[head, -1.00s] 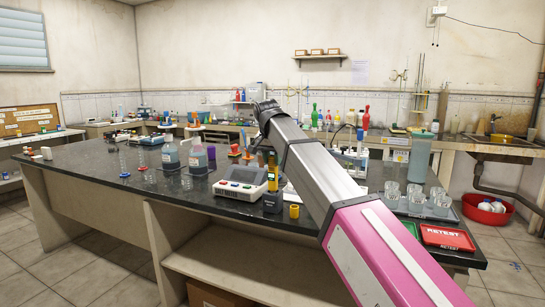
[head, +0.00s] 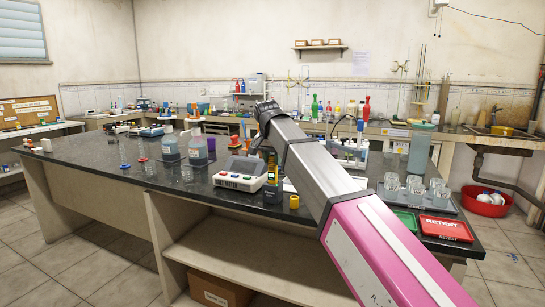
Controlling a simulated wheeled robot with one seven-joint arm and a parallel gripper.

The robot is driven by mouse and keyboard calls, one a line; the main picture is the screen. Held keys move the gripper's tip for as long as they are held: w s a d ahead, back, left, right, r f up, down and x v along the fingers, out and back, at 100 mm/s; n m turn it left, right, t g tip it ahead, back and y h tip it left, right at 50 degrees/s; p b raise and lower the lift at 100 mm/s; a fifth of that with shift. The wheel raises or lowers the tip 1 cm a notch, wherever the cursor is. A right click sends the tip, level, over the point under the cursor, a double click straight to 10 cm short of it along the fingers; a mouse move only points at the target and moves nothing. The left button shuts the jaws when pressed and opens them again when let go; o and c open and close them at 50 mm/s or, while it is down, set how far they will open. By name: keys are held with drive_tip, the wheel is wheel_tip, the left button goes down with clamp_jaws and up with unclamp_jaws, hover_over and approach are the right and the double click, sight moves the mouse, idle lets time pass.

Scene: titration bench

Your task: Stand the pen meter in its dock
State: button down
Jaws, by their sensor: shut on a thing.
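In the head view, the pen meter (head: 271,166) is a slim yellow and dark stick, upright on the near side of the bench. My gripper (head: 268,146) is above it, shut on its upper part. The gripper is small and partly hidden by my arm, so the fingers are hard to make out. The dock (head: 272,191) is a small dark block near the bench's front edge, directly below the pen meter. The pen's lower end appears to meet the dock's top. I cannot tell whether it is inside or just above.
A grey and white meter box (head: 240,174) with coloured buttons stands just left of the dock. A small yellow cap (head: 294,202) is to its right. Glass beakers (head: 415,190) and a red RETEST tray (head: 446,229) are at the right. Blue-liquid bottles (head: 198,149) stand left.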

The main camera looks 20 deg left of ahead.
drive_tip(key=shift+c, duration=1.1)
unclamp_jaws()
drive_tip(key=shift+r, duration=0.1)
drive_tip(key=shift+r, duration=2.9)
